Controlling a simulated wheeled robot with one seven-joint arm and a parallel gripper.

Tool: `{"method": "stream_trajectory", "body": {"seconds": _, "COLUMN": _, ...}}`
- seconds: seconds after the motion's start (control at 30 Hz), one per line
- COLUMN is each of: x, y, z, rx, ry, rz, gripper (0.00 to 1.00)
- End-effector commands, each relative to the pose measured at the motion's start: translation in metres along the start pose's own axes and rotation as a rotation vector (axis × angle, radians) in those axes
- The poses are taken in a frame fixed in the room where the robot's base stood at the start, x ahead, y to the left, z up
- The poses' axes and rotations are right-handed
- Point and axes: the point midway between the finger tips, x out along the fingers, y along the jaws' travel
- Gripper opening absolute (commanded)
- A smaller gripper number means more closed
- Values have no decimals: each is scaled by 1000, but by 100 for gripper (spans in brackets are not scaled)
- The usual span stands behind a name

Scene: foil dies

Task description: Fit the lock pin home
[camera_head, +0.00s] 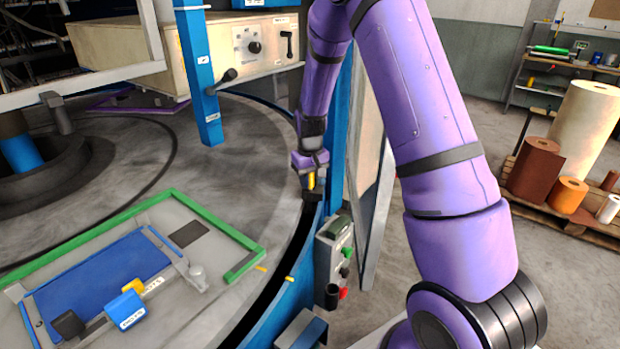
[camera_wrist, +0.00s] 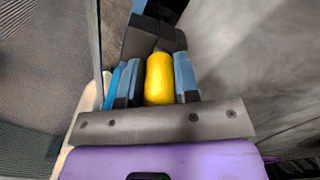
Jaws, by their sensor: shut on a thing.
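My gripper (camera_head: 311,182) is at the rim of the round table, in the middle of the head view. It is shut on a yellow lock pin (camera_wrist: 160,80), which stands between its two blue-grey fingers (camera_wrist: 186,78) in the wrist view. The pin also shows as a yellow piece in the head view (camera_head: 311,181). Just below it is a dark block (camera_head: 312,196) on the blue rim; a dark block (camera_wrist: 152,38) also lies beyond the pin's tip in the wrist view. I cannot tell whether the tip is inside it.
A green-edged frame (camera_head: 247,262) with a blue plate (camera_head: 100,270) lies at lower left. A control box (camera_head: 333,255) with buttons hangs outside the rim. A blue post (camera_head: 200,80) and beige cabinet (camera_head: 115,42) stand behind. Small yellow pegs (camera_head: 289,279) sit near the rim.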

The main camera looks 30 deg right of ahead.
Motion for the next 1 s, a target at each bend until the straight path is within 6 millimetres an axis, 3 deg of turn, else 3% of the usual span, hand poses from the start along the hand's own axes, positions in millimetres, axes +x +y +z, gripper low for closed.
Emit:
{"method": "stream_trajectory", "body": {"seconds": 0.13, "x": 3, "y": 0, "z": 0, "rx": 0, "ry": 0, "rz": 0, "gripper": 3}}
{"method": "stream_trajectory", "body": {"seconds": 0.17, "x": 3, "y": 0, "z": 0, "rx": 0, "ry": 0, "rz": 0, "gripper": 34}}
{"method": "stream_trajectory", "body": {"seconds": 0.27, "x": 3, "y": 0, "z": 0, "rx": 0, "ry": 0, "rz": 0, "gripper": 57}}
{"method": "stream_trajectory", "body": {"seconds": 0.3, "x": 3, "y": 0, "z": 0, "rx": 0, "ry": 0, "rz": 0, "gripper": 59}}
{"method": "stream_trajectory", "body": {"seconds": 0.67, "x": -4, "y": 0, "z": 0, "rx": 0, "ry": 2, "rz": 0, "gripper": 59}}
{"method": "stream_trajectory", "body": {"seconds": 1.0, "x": -63, "y": 0, "z": -1, "rx": -1, "ry": 4, "rz": 0, "gripper": 59}}
